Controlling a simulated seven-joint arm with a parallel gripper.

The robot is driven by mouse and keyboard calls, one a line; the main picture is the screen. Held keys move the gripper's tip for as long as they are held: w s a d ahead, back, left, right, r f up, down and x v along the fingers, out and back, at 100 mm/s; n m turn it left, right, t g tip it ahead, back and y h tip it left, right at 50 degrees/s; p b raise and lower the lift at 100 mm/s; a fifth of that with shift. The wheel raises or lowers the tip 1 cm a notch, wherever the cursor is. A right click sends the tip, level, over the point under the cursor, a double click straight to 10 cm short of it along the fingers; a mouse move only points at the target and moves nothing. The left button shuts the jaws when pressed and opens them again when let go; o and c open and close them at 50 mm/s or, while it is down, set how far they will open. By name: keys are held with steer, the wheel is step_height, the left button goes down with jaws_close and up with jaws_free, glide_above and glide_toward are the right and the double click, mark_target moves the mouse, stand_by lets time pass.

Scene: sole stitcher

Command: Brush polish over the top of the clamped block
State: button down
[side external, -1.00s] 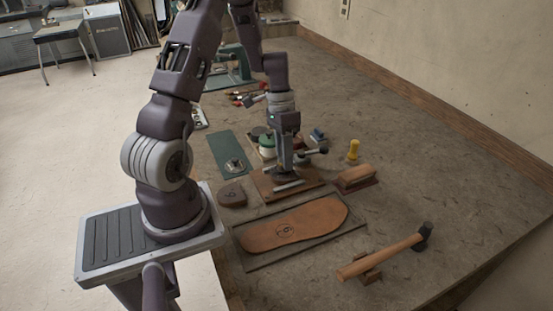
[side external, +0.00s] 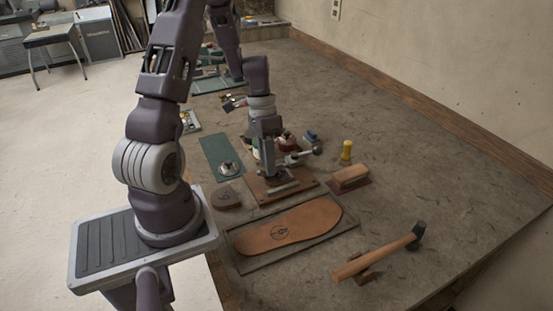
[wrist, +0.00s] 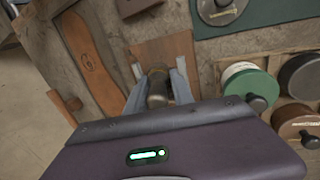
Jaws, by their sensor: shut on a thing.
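My gripper (wrist: 155,90) is shut on a short dark cylindrical tool (wrist: 158,84) with a tan top, which may be the polish brush. In the side view, my gripper (side external: 270,165) points down over a brown board (side external: 305,185). The board (wrist: 165,50) also shows in the wrist view, beyond the fingers. A metal bar (side external: 284,188) lies along the board's near side. I cannot make out the clamped block clearly; the gripper and held tool cover that spot. Whether the tool touches anything is hidden.
A leather sole (side external: 290,228) lies in front. A wooden-backed block (side external: 350,177) and yellow-topped item (side external: 346,150) are at the right, a hammer (side external: 380,252) at the front right. A green tin (wrist: 250,84) and other tins stand close behind. A green mat (side external: 222,153) lies left.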

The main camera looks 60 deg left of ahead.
steer(key=shift+s, duration=0.45)
steer(key=shift+s+r, duration=0.1)
steer(key=shift+r, duration=4)
